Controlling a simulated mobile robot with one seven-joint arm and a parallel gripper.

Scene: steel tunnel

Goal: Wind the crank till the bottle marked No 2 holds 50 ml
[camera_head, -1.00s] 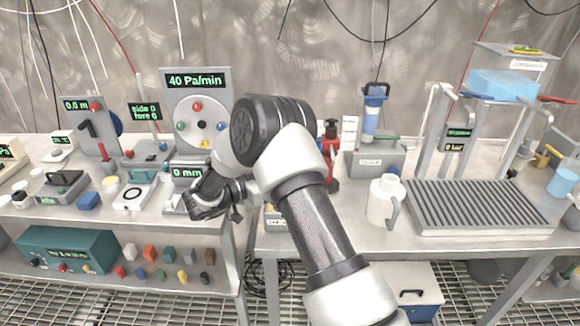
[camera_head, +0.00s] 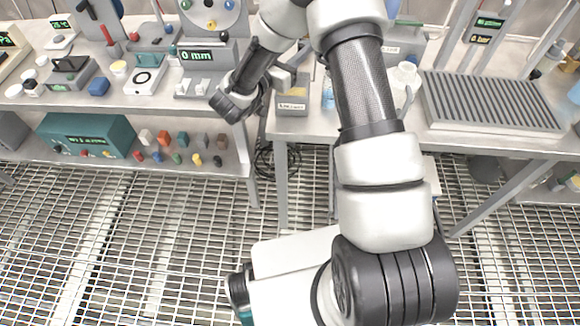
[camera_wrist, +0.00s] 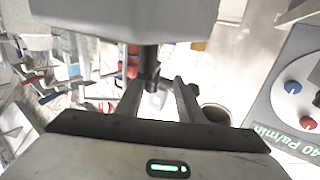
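My gripper (camera_wrist: 157,92) shows in the wrist view with its two dark fingers apart. A pale shape lies behind the gap between them, and I see nothing clearly held. In the head view my forearm reaches over the gap between the two benches, and the gripper's fingers are hard to make out there. I cannot pick out a crank or read a bottle marked No 2 in either view. A small blue bottle-like thing (camera_head: 328,92), partly hidden by my arm, stands beside a labelled box (camera_head: 292,101). A round open vessel (camera_wrist: 214,114) is right of the fingers in the wrist view.
The left bench holds a 0 mm gauge (camera_head: 196,56), a white balance-like device (camera_head: 145,80) and a blue block (camera_head: 99,86). Its lower shelf has a teal box (camera_head: 85,136) and several small coloured pieces. The right bench has a ribbed grey tray (camera_head: 490,101) and a white jug (camera_head: 405,77).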

